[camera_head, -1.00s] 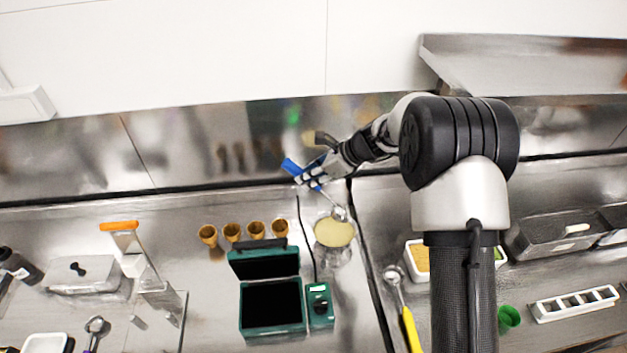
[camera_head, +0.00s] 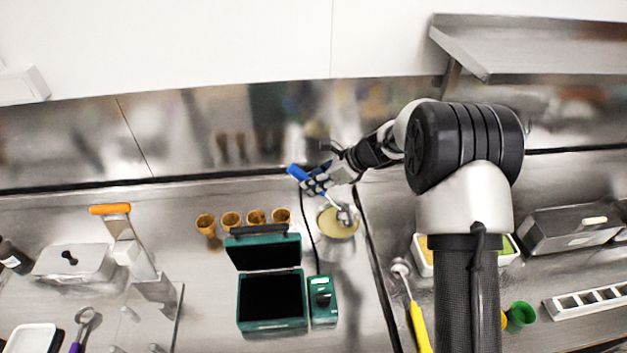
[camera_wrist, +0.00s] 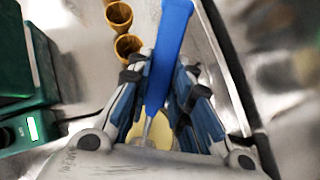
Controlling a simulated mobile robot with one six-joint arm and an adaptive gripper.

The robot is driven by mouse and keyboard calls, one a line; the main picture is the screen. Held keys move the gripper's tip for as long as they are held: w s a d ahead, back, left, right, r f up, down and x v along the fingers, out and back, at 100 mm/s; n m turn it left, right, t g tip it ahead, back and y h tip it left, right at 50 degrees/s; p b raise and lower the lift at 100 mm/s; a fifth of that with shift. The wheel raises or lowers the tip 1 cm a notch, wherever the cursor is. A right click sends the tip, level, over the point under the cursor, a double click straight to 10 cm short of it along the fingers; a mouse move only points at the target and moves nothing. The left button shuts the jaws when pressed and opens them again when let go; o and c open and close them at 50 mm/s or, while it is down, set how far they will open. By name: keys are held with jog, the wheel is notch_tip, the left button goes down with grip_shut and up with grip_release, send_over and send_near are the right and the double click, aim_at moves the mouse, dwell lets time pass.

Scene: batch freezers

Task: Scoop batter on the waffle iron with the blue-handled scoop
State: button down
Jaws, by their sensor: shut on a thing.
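My gripper (camera_head: 318,180) is shut on the blue-handled scoop (camera_head: 297,172), with the handle pointing up and left. The blue handle also fills the middle of the wrist view (camera_wrist: 170,50), between the fingers. The scoop's metal head (camera_head: 345,217) is at the batter container (camera_head: 325,228), over or in the pale batter; I cannot tell whether it touches. In the wrist view the batter is partly hidden behind the fingers. The green waffle iron (camera_head: 241,300) stands open to the left of the batter, its lid (camera_head: 263,254) raised and its dark plate bare.
Several cones (camera_head: 231,221) stand in a row behind the waffle iron. A green control box (camera_head: 322,300) adjoins its right side. A yellow-handled scoop (camera_head: 417,325) lies right of the batter. An orange-handled dispenser (camera_head: 110,210) stands at left. The back wall is close behind my gripper.

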aim_at(328, 197)
jog(key=shift+d+f, duration=0.1)
jog(key=shift+f, duration=0.35)
jog(key=shift+s+d+b, duration=0.1)
jog(key=shift+d+b, duration=0.1)
jog(key=shift+b, duration=0.15)
jog(key=shift+s+d+b, duration=0.25)
jog(key=shift+d, duration=0.6)
jog(key=shift+s+d+b, duration=0.2)
jog(key=shift+s+d, duration=0.05)
jog(key=shift+d, duration=0.6)
jog(key=shift+a+p, duration=0.1)
jog(key=shift+p, duration=0.6)
jog(key=a+f+h+p, duration=0.1)
jog(key=p, duration=0.2)
jog(key=a+f+g+h+p, duration=0.1)
jog(key=p, duration=0.3)
jog(key=shift+w+a+f+h+p, duration=0.1)
jog(key=shift+w+h+p, duration=0.2)
jog(key=shift+p, duration=0.3)
jog(key=shift+w+a+r+p, duration=0.1)
jog(key=shift+a+r+p, duration=0.1)
jog(key=shift+r+p, duration=0.45)
jog(key=shift+w+a+r+p, duration=0.1)
jog(key=shift+a+r+p, duration=0.15)
jog(key=shift+r+p, duration=0.4)
jog(key=shift+a+r+p, duration=0.2)
jog(key=shift+r+p, duration=0.3)
jog(key=shift+r, duration=0.3)
jog(key=shift+p, duration=0.35)
